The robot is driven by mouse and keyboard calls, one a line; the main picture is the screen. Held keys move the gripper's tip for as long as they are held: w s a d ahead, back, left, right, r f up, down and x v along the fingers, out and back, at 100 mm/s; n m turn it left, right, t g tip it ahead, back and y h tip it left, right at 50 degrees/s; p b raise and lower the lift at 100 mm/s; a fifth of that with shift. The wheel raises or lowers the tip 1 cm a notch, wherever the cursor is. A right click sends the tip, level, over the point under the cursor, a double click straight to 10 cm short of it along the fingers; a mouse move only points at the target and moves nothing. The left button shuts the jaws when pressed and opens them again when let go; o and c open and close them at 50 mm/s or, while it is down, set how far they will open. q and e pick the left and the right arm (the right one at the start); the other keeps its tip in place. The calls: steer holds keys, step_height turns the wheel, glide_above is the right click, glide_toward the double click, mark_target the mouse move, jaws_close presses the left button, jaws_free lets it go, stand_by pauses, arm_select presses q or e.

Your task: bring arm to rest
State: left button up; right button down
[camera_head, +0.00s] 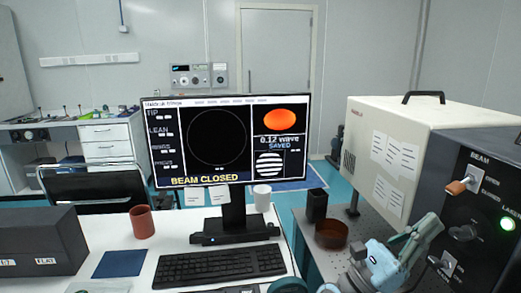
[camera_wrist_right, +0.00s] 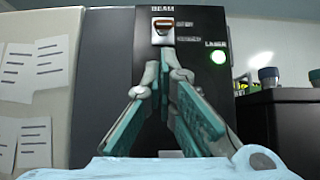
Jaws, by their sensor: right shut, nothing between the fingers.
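My right gripper (camera_head: 432,222) shows at the lower right of the head view, in front of the dark control panel (camera_head: 465,225). Its fingers are together with nothing between them. In the right wrist view the fingertips (camera_wrist_right: 168,62) meet just below the orange-tipped BEAM switch (camera_wrist_right: 163,27); I cannot tell whether they touch the panel. The same switch (camera_head: 457,187) shows above and right of the gripper in the head view. A green LASER lamp (camera_head: 507,224) is lit on the panel. My left gripper is not in view.
A monitor (camera_head: 230,140) reads BEAM CLOSED and SAVED. A keyboard (camera_head: 218,266), a red-brown cup (camera_head: 142,222) and a dark box (camera_head: 35,240) are on the white desk. A cream housing (camera_head: 385,150) stands behind the panel. A brown round dish (camera_head: 331,234) and black holder (camera_head: 316,205) stand left of it.

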arm_select(q)
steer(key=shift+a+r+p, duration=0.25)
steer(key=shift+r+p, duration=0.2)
steer(key=shift+p, duration=0.05)
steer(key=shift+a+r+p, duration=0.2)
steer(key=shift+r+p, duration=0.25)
arm_select(e)
steer(key=shift+x, duration=2.1)
